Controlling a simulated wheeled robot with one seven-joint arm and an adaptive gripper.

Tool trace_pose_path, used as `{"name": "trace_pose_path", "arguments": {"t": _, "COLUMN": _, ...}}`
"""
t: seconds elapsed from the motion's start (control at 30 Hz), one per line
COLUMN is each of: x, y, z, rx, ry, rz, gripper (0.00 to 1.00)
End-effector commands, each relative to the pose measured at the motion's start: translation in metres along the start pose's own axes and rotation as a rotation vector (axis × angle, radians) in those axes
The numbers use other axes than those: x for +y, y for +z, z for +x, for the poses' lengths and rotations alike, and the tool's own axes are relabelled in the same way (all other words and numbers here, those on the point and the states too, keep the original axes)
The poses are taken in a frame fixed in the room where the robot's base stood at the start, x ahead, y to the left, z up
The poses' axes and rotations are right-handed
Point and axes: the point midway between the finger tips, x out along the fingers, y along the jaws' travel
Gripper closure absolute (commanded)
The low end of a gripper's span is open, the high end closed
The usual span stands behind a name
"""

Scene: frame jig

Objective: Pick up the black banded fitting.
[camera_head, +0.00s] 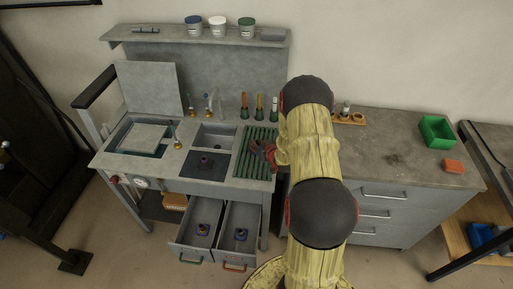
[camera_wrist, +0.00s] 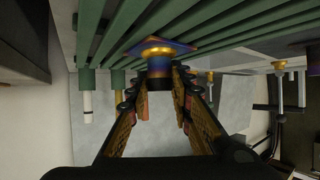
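In the wrist view a fitting (camera_wrist: 158,66) shows between my fingertips. It has a purple-blue square flange, a gold ring, a blue band and a dark end towards me. It stands against the green slats of the rack. My gripper (camera_wrist: 158,88) is open, one finger on each side; I cannot tell if either touches it. In the head view my gripper (camera_head: 261,151) is low over the slatted green rack (camera_head: 243,170) and hides this fitting. Other dark fittings stand on the black mat (camera_head: 206,162), in the left drawer (camera_head: 203,229) and in the right drawer (camera_head: 241,234).
The sink (camera_head: 214,137) lies behind the mat. Several bottles (camera_head: 259,106) stand behind the rack. Both drawers are pulled out below the bench. A counter (camera_head: 393,150) with a green bin (camera_head: 437,132) and an orange block (camera_head: 453,166) is on the right.

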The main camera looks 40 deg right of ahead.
Motion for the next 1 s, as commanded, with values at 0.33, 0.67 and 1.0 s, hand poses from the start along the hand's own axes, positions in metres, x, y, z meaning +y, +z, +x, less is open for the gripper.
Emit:
{"name": "trace_pose_path", "arguments": {"t": 0.33, "x": 0.000, "y": 0.000, "z": 0.000, "rx": 0.000, "ry": 0.000, "rz": 0.000, "gripper": 1.00}}
{"name": "trace_pose_path", "arguments": {"t": 0.67, "x": 0.000, "y": -0.001, "z": 0.000, "rx": 0.001, "ry": 0.000, "rz": 0.000, "gripper": 1.00}}
{"name": "trace_pose_path", "arguments": {"t": 1.0, "x": 0.000, "y": -0.018, "z": -0.009, "rx": 0.002, "ry": 0.001, "rz": -0.001, "gripper": 1.00}}
